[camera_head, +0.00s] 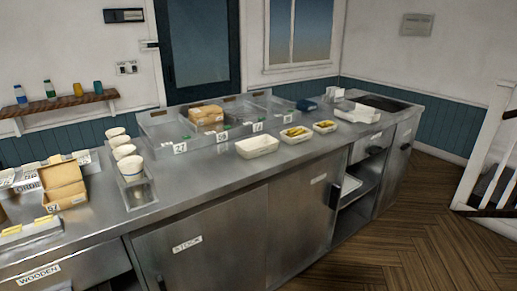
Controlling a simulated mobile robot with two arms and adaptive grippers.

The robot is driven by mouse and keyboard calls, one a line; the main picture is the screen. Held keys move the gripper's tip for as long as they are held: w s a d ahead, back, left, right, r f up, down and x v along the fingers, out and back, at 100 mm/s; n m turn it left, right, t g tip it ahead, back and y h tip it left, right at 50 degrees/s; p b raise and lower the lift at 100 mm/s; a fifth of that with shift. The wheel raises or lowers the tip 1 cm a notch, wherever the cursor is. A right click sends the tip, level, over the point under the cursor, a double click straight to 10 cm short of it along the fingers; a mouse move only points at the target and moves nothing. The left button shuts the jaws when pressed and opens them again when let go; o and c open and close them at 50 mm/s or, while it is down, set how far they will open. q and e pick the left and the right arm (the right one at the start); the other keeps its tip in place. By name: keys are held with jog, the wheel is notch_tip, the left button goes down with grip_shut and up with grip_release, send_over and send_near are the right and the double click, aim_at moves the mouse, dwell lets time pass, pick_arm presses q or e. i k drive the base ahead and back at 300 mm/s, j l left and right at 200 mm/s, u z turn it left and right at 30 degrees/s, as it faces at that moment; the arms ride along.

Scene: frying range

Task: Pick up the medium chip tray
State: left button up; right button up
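The nearest tray (257,149) looks the largest and empty. The trays stand apart from each other. No label on them can be read. Neither of my grippers shows in the head view.
The steel counter (215,170) runs from lower left to upper right. Divided steel bins (168,142) lie behind the trays. A white container (358,113) stands farther right. Wooden floor (430,220) is clear at right.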

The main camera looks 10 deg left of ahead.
aim_at(296, 135)
jog(key=i+l+u, duration=0.25)
jog(key=i, duration=0.3)
jog(key=i+l+u, duration=0.25)
jog(key=i, duration=0.25)
